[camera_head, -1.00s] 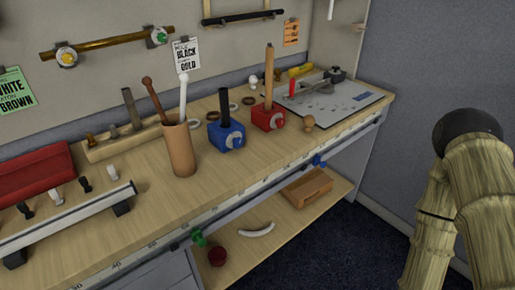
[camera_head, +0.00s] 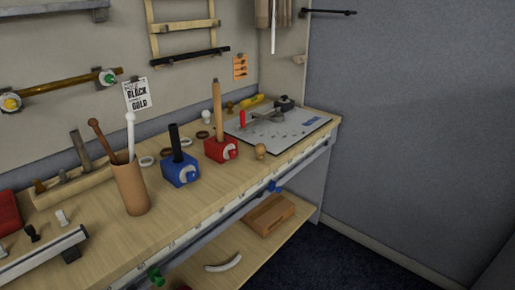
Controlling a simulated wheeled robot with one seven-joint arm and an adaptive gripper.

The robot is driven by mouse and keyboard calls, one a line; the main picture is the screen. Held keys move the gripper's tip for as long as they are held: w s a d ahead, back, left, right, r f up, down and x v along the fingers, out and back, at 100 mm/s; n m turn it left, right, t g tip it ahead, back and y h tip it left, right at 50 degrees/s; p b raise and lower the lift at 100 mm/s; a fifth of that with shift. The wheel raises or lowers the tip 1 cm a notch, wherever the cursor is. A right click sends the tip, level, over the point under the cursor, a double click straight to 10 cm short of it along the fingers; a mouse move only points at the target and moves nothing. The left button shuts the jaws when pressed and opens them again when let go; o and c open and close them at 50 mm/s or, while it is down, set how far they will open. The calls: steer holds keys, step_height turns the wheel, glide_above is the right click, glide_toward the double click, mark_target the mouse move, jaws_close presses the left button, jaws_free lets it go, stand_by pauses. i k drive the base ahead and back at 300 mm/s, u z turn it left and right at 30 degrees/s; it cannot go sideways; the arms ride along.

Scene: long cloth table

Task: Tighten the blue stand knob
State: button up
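The blue stand (camera_head: 180,170) is a blue block on the wooden workbench, with a dark upright post (camera_head: 175,141) rising from its top. Its round knob (camera_head: 191,175), pale with a blue centre, is on the front right face. How tight the knob is cannot be seen. A similar red stand (camera_head: 217,149) with a wooden post stands just to the right, apart from it. My gripper is not in view, and nothing touches the blue stand's knob.
A brown cup (camera_head: 130,188) with two sticks stands left of the blue stand. Several rings lie behind it. A wooden knob (camera_head: 260,151) and a grey board (camera_head: 290,140) are farther right. The lower shelf holds a wooden block (camera_head: 268,214). Dark floor (camera_head: 330,255) lies open at right.

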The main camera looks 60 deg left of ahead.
mark_target(191, 176)
steer(key=z, duration=0.3)
steer(key=k, duration=1.3)
steer(key=u, duration=1.5)
steer(key=i, duration=0.25)
steer(key=z, duration=0.1)
